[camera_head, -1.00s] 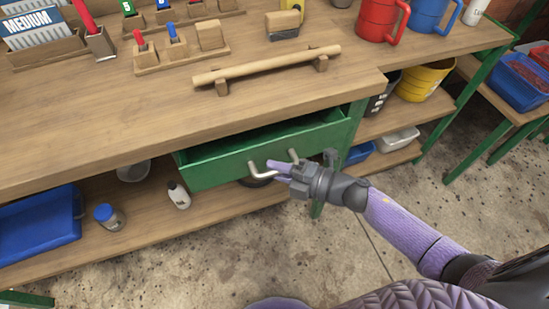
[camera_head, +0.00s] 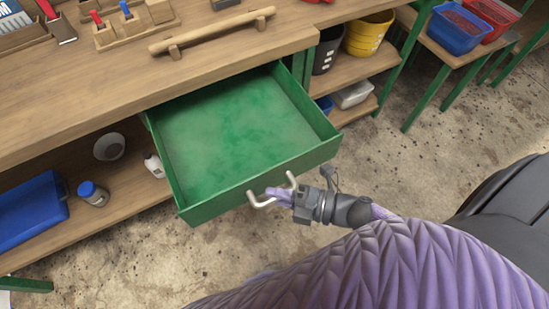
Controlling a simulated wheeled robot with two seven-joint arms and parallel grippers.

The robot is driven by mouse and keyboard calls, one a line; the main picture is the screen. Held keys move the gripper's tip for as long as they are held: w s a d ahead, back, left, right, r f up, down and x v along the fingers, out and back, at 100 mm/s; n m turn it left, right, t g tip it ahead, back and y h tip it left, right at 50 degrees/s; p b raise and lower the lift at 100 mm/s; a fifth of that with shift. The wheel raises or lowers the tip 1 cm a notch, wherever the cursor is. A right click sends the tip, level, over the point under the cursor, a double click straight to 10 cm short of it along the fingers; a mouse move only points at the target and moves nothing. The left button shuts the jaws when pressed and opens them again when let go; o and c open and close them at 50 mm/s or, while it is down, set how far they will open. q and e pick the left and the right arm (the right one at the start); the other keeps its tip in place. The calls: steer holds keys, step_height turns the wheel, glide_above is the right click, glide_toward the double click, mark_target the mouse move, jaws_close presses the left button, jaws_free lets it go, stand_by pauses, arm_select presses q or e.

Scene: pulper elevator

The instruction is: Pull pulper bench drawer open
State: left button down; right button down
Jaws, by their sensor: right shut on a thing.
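The green drawer (camera_head: 215,135) of the wooden bench (camera_head: 120,85) stands well out from under the bench top, and its empty inside shows. Its pale curved metal handle (camera_head: 262,204) is on the drawer's front face. My right gripper (camera_head: 280,195) is at the handle's right part, its purple fingers shut on it. The gripper comes in from the right, and my arm partly hides behind my own purple body part. My left gripper is not in view.
A wooden bar on two supports (camera_head: 212,30) lies on the bench top. On the lower shelf are a blue tray (camera_head: 28,212), a blue-lidded jar (camera_head: 93,193) and a white bottle (camera_head: 154,165). A yellow bucket (camera_head: 369,36) stands on the right shelves. Speckled floor (camera_head: 400,160) is clear in front.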

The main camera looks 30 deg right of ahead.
steer(key=shift+s, duration=0.1)
steer(key=c, duration=0.6)
jaws_free()
steer(key=p+v, duration=0.1)
steer(key=v, duration=0.9)
